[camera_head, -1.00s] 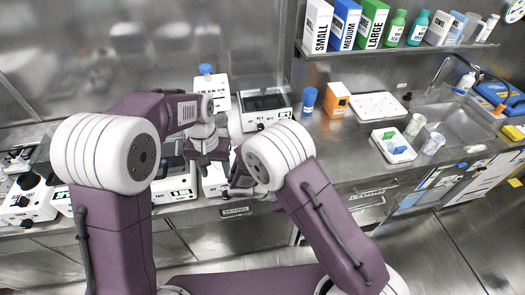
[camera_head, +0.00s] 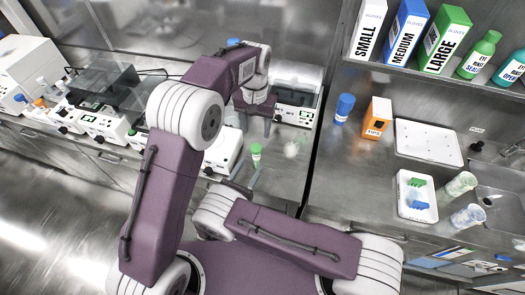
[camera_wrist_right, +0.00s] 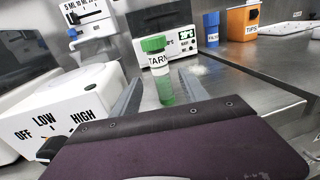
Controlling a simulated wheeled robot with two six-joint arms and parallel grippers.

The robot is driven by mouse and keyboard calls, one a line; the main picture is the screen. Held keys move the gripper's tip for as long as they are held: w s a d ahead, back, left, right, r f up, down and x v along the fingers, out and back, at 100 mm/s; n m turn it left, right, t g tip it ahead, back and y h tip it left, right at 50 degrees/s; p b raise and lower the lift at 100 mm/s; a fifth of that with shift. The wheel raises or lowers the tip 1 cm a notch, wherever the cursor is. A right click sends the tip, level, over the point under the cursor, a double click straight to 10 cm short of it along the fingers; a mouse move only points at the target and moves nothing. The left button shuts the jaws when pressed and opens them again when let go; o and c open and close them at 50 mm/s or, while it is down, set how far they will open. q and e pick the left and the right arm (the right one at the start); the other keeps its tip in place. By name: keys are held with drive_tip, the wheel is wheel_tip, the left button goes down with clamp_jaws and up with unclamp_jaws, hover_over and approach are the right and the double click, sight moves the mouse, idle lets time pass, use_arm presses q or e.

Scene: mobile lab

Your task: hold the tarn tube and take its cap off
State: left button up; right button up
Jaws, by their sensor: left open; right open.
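The tarn tube (camera_head: 256,159) stands upright on the counter, with a green cap (camera_head: 256,148) on top. In the right wrist view the tube (camera_wrist_right: 164,85) shows green, with a white TARN label below its cap (camera_wrist_right: 153,43). My right gripper (camera_head: 246,177) is open and low, pointing toward the tube. In its wrist view the two fingers of this gripper (camera_wrist_right: 160,80) show on either side of the tube, apart from it. My left gripper (camera_head: 257,123) is open and empty, pointing down above and behind the tube. The tube's foot is partly hidden in the head view.
A white device with a dial (camera_wrist_right: 60,115) stands close left of the tube. Another white instrument (camera_head: 297,100) stands behind. A blue bottle (camera_head: 343,107), an orange tips box (camera_head: 377,118) and a white tray (camera_head: 428,143) are to the right.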

sight(260, 151)
drive_tip(key=shift+a, duration=0.1)
use_arm(q)
drive_tip(key=shift+s+a+r, duration=0.25)
drive_tip(key=shift+s+r, duration=0.15)
drive_tip(key=shift+s, duration=0.35)
use_arm(e)
drive_tip(key=shift+d+r, duration=0.25)
drive_tip(key=shift+r, duration=0.1)
use_arm(q)
drive_tip(key=shift+s, duration=0.15)
use_arm(e)
drive_tip(key=shift+x, duration=0.8)
use_arm(q)
drive_tip(key=shift+w+d+f, duration=0.15)
drive_tip(key=shift+w+f, duration=0.1)
drive_tip(key=shift+w, duration=0.35)
use_arm(e)
drive_tip(key=x, duration=0.5)
drive_tip(key=shift+w+f, duration=0.15)
drive_tip(key=shift+w, duration=0.1)
use_arm(q)
drive_tip(key=shift+s, duration=0.1)
use_arm(e)
drive_tip(key=shift+w+d, duration=0.2)
drive_tip(key=shift+w, duration=0.05)
use_arm(q)
drive_tip(key=shift+s+r, duration=0.15)
drive_tip(key=shift+s, duration=0.05)
use_arm(e)
drive_tip(key=shift+w, duration=0.1)
